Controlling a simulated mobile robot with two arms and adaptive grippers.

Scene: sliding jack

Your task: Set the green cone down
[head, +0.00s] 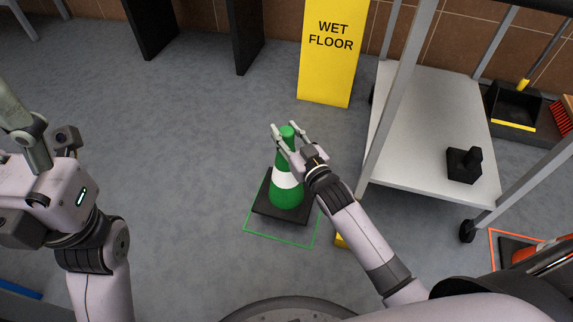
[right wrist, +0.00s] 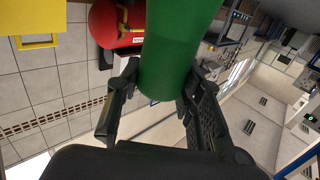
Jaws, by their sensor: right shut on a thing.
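The green cone (head: 287,194) has a white band and a black square base, and it looks upright in the head view. A green outline (head: 277,241) on the floor shows in front of and beside the base. I cannot tell whether the base touches the floor. My right gripper (head: 286,127) is shut on the cone's top, one finger on each side. In the right wrist view the green cone (right wrist: 172,60) is between the fingers; its base is out of view. My left gripper (head: 22,125) is at the left edge, away from the cone, its fingers unclear.
A yellow wet-floor sign (head: 328,75) stands behind the cone. A grey wheeled cart (head: 420,125) is on the right, close to my right arm. An orange floor outline (head: 491,245) with an orange cone (head: 528,252) is at lower right. Floor left of the cone is clear.

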